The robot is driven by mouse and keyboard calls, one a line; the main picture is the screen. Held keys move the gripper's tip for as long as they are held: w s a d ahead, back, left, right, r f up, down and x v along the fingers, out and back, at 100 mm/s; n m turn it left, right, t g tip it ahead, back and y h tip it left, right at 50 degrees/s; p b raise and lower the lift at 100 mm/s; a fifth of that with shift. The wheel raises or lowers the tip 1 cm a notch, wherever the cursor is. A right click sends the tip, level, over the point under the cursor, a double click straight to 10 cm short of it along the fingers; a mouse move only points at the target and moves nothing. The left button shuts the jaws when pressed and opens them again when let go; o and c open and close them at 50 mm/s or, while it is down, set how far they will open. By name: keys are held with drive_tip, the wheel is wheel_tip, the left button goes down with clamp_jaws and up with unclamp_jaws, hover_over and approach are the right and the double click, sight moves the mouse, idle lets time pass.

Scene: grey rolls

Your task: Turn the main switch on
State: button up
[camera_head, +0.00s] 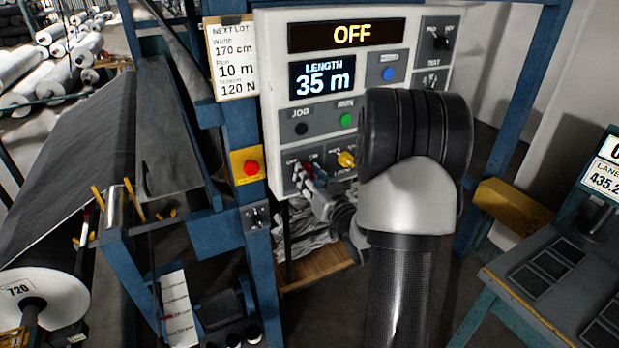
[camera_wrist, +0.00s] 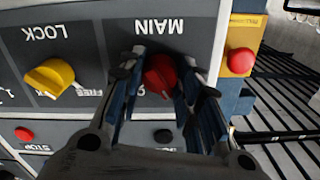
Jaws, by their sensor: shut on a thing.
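The main switch is a red rotary knob (camera_wrist: 160,76) under the label MAIN, which reads upside down in the wrist view. My gripper (camera_wrist: 164,62) is shut on this knob, with one finger on each side of it. In the head view my gripper (camera_head: 306,176) reaches the lower left of the control panel (camera_head: 272,112), and my arm hides part of the panel. The display (camera_head: 352,35) at the top of the panel reads OFF. The knob's exact pointing is hard to tell between the fingers.
A yellow LOCK knob (camera_wrist: 49,78) sits beside the main switch. A red button on a yellow plate (camera_head: 250,168) is left of the panel. Green (camera_head: 346,119) and blue (camera_head: 389,74) buttons are above. A blue frame post (camera_head: 232,140) stands close on the left.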

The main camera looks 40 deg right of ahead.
drive_tip(key=m, duration=0.3)
drive_tip(key=shift+m, duration=0.3)
drive_tip(key=m, duration=0.3)
drive_tip(key=shift+m+p, duration=0.3)
drive_tip(key=m, duration=0.3)
drive_tip(key=shift+a+r+m+p, duration=0.1)
drive_tip(key=shift+m+p, duration=0.9)
drive_tip(key=shift+m, duration=1.4)
drive_tip(key=o, duration=1)
drive_tip(key=shift+o, duration=0.2)
